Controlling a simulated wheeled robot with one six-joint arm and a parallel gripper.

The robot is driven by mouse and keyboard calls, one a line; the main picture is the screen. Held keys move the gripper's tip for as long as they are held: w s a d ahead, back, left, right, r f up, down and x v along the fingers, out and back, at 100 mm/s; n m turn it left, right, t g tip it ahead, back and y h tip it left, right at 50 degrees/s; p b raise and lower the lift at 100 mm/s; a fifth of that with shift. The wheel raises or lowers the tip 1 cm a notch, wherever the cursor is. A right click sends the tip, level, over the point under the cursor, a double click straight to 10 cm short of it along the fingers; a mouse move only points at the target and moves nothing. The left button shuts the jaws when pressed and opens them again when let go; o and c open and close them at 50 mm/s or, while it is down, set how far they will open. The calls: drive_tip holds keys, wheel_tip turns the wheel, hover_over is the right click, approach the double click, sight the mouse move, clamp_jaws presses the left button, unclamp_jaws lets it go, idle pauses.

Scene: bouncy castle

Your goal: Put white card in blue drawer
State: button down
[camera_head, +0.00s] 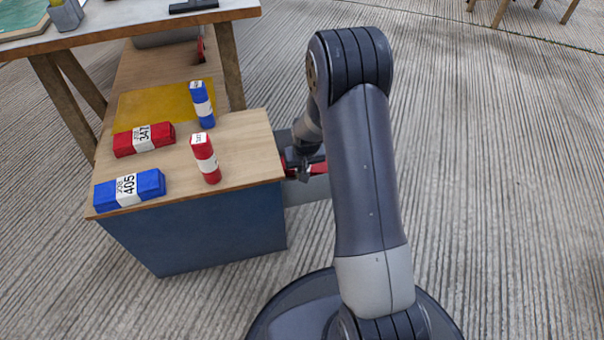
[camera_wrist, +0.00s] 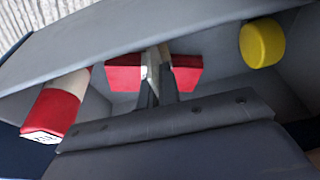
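I see no white card that I can make out in either view. A grey-walled drawer (camera_head: 306,190) stands open at the right side of the blue cabinet (camera_head: 205,242); its inside also shows in the wrist view (camera_wrist: 215,52). My gripper (camera_head: 304,170) is at this drawer. In the wrist view my gripper (camera_wrist: 157,62) reaches to the middle of a red block (camera_wrist: 122,75) with a pale band. The fingers are close together there and cover the band; I cannot tell whether they grip it. Another red block with a white band (camera_wrist: 58,102) lies at the left.
A yellow cylinder (camera_wrist: 262,42) is at the drawer's right. The floor to the right is clear.

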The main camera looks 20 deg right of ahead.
drive_tip(key=shift+f, duration=0.8)
drive_tip(key=shift+f, duration=0.1)
drive_tip(key=c, duration=1.6)
unclamp_jaws()
drive_tip(key=shift+c, duration=0.2)
drive_tip(key=p+v, duration=0.4)
drive_tip(key=v, duration=0.8)
drive_tip(key=shift+p, duration=0.4)
